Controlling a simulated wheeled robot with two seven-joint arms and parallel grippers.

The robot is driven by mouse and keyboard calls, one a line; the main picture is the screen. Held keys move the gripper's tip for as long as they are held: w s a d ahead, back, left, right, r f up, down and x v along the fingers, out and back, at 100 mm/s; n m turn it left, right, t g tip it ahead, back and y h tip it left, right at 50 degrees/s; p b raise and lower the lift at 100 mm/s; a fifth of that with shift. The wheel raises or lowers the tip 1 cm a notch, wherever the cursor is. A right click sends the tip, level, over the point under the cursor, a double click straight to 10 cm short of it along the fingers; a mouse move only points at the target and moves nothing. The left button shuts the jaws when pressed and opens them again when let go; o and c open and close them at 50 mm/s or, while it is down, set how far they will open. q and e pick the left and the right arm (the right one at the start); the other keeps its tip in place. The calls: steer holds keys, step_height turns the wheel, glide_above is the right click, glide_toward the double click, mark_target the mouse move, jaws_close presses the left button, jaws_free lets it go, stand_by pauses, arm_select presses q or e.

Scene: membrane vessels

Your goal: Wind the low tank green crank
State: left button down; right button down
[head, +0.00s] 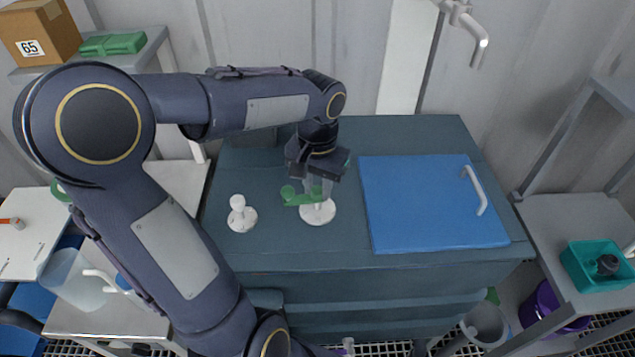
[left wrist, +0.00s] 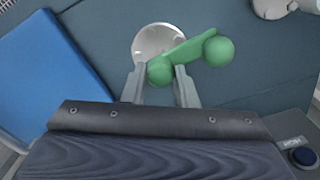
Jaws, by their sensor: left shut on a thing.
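The green crank (head: 297,197) is a short arm with round ends on a white round base (head: 318,213), on top of the dark blue-grey tank (head: 300,253). My left gripper (head: 318,187) reaches down from above and is shut on the crank. In the left wrist view, the crank (left wrist: 195,48) has one ball end between the fingers of my left gripper (left wrist: 160,85). Its arm slants up to the right to a second ball, clear of the fingers. The white base (left wrist: 158,42) shows partly behind it. My right gripper is not in view.
A white knob (head: 240,214) stands on the tank left of the crank. A blue lid (head: 430,205) with a pale handle (head: 474,190) covers the tank's right part. A shelf at right holds a teal bin (head: 600,266). A pale pipe tap (head: 470,30) hangs at the back.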

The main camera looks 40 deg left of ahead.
mark_target(317, 190)
arm_select(q)
steer(key=shift+m, duration=0.6)
steer(key=c, duration=1.1)
jaws_free()
steer(key=shift+c, duration=0.2)
steer(key=shift+r, duration=0.1)
step_height(317, 190, up, 8)
steer(key=shift+f, duration=0.15)
steer(key=shift+s, duration=0.1)
steer(key=s+d+f+t+h, duration=0.2)
steer(key=s+d+f, duration=0.1)
steer(key=s, duration=0.3)
steer(key=s+d+f+t+h, duration=0.1)
steer(key=s+d+f+t, duration=0.2)
steer(key=s+d, duration=0.3)
steer(key=shift+s+n+t+h, duration=0.3)
steer(key=shift+s+h, duration=0.1)
